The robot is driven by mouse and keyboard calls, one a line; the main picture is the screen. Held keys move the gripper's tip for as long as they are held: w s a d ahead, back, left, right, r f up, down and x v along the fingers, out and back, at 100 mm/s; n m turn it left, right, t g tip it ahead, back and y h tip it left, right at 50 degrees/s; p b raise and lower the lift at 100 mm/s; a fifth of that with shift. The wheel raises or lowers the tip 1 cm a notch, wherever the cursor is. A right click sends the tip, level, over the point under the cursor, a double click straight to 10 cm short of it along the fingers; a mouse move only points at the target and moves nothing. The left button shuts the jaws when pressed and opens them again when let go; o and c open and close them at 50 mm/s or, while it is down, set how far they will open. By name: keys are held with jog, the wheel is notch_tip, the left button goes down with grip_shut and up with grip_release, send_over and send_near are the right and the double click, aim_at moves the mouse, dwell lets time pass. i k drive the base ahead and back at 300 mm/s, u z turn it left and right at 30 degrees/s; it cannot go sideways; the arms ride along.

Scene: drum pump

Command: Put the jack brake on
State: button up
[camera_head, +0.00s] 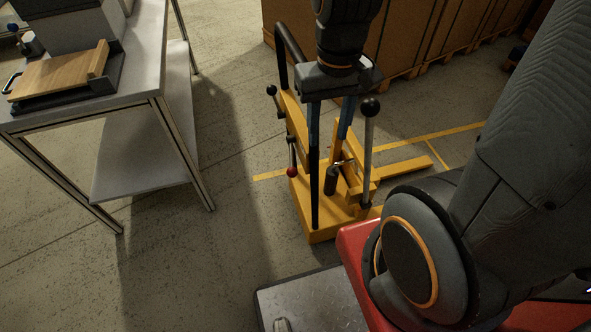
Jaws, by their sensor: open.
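The yellow jack (318,222) stands on the floor in the middle of the view. It carries a short lever with a red knob (291,172), a lever with a black knob (271,91) on its left side, and a tall grey lever with a black knob (370,108) on its right. No label shows which of these is the brake. My gripper (330,140) hangs over the jack, pointing down, with its two fingers spread apart. No held object shows between them. The gripper and its fingers hide part of the jack's middle.
A grey metal table (140,75) stands at the left, with a wooden board (62,74) on it. Large brown boxes (415,35) stand on pallets behind the jack. Yellow lines (455,131) mark the floor. Bare floor lies between the table and the jack.

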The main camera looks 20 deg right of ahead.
aim_at(271, 90)
jog(key=u, duration=1.2)
jog(key=k, duration=0.8)
jog(key=z, duration=1.65)
